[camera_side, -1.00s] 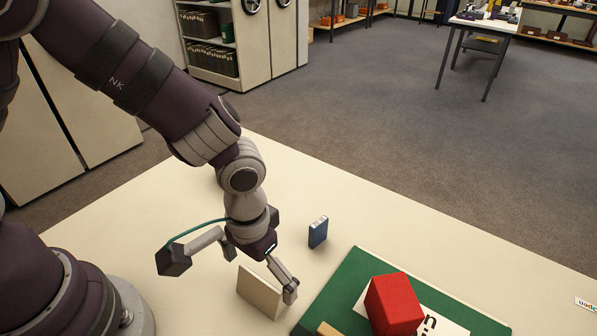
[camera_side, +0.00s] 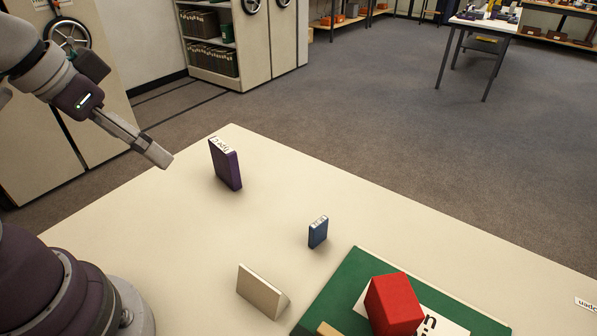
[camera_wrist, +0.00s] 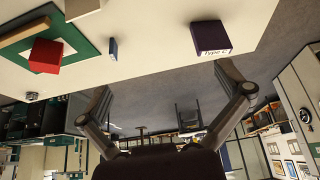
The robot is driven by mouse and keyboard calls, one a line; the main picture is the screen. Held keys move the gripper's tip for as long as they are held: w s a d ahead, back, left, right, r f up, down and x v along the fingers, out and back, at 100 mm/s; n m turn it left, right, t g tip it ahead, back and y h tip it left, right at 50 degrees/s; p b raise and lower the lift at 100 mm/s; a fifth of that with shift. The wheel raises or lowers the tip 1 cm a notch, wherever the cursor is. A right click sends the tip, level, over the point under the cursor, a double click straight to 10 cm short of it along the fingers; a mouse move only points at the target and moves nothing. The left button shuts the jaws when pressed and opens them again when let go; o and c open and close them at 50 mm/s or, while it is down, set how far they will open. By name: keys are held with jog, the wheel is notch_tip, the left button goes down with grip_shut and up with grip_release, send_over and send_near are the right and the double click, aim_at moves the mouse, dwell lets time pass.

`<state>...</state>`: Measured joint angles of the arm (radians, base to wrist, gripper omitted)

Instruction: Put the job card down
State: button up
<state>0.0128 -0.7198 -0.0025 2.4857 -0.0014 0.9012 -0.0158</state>
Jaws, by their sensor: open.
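A cream, tent-shaped card (camera_side: 260,291), which I take for the job card, stands on the table near its front, left of the green mat. Its plain back faces the side camera; no writing shows. It also shows at the top of the wrist view (camera_wrist: 82,8). My gripper (camera_side: 158,155) is raised at the left, well apart from the card, beyond the table's left edge in the side picture. In the wrist view its two fingers (camera_wrist: 165,98) are spread wide with nothing between them.
A purple labelled box (camera_side: 226,165) and a small blue box (camera_side: 318,232) stand on the table. A red box (camera_side: 394,304) sits on a white printed sheet (camera_side: 440,325) on the green mat (camera_side: 340,283). A small label (camera_side: 586,304) lies far right.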

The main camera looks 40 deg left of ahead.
jog(key=shift+s+a, duration=0.1)
jog(key=c, duration=0.7)
jog(key=w+d+f+m+g+h, duration=0.2)
jog(key=w+f+m+g+h, duration=0.15)
jog(key=f+m, duration=0.45)
jog(key=m+g+h, duration=0.2)
jog(key=m+h, duration=0.5)
jog(key=m, duration=0.1)
send_near(247, 269)
jog(key=d+f, duration=0.1)
jog(key=shift+w+d+f+m+h, duration=0.1)
jog(key=shift+w+f+m+h, duration=0.25)
jog(key=shift+m+h, duration=0.3)
jog(key=shift+d+f+m, duration=0.1)
jog(key=shift+d+m, duration=0.05)
jog(key=shift+m, duration=0.1)
jog(key=x, duration=1)
jog(key=shift+s+d+f, duration=0.15)
jog(key=shift+s, duration=0.2)
